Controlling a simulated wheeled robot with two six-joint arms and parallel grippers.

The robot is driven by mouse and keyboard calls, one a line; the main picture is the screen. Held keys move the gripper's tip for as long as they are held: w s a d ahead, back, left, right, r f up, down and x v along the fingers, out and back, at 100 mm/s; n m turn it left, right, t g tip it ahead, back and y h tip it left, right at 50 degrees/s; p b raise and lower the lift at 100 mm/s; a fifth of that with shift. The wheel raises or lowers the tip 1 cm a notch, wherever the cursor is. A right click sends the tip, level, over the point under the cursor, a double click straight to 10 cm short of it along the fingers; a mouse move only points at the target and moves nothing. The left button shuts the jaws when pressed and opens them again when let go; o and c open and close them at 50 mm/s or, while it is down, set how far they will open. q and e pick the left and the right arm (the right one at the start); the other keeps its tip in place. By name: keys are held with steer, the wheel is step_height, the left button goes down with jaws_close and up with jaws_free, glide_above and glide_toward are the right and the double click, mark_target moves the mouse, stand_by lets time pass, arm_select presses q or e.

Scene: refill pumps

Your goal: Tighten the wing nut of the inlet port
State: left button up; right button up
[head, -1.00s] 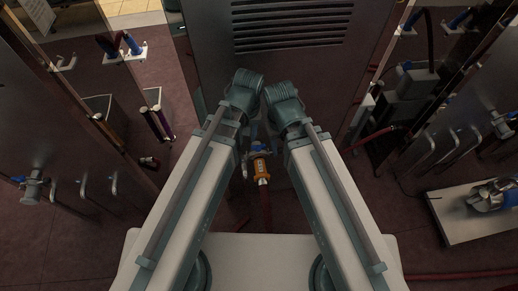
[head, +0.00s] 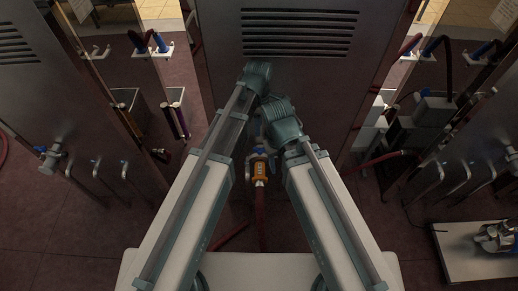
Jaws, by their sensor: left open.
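The inlet port is low on the front of the metal cabinet, between my two arms. An orange coupling (head: 259,169) with a blue part (head: 258,151) above it shows there, with a red hose (head: 262,225) running down from it. The wing nut is too small and dark to make out. My left gripper (head: 256,132) is open, just above the coupling and partly hidden by my arms; I cannot tell whether it touches anything. My right arm's wrist is to the right of the coupling, and it hides the right gripper.
The louvred cabinet (head: 298,62) stands directly ahead. Other cabinets with bent pipes (head: 122,170) stand on both sides. A low platform (head: 462,258) with metal parts (head: 497,237) is at the lower right. Red hoses lie on the dark floor.

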mark_target(260, 148)
arm_select(q)
steer(key=shift+w+d+n, duration=0.25)
steer(key=shift+n, duration=0.45)
steer(key=shift+f, duration=0.1)
step_height(260, 148, down, 14)
steer(key=b, duration=1.4)
steer(key=shift+r, duration=0.2)
jaws_close()
